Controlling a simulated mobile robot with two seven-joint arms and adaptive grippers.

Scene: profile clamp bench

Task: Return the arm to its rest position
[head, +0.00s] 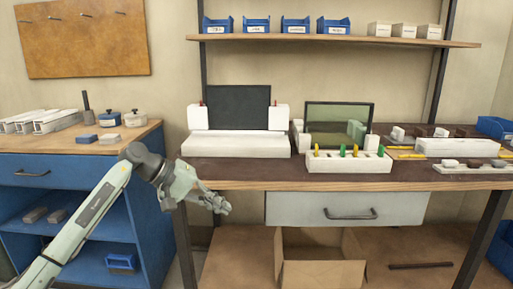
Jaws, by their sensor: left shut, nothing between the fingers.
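My left arm (88,213) comes in from the lower left. Its gripper (226,208) is in front of the left part of the bench's front edge, just below the top. The fingers are shut, with nothing seen between them, and they touch nothing that I can make out. My right arm and gripper are not in view.
The dark bench (240,170) carries a white clamp fixture (235,145) with a dark panel (238,107) and a rack (348,161) of coloured pieces. A blue cabinet (150,215) stands left. An open cardboard box (320,272) sits below the drawer (347,209).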

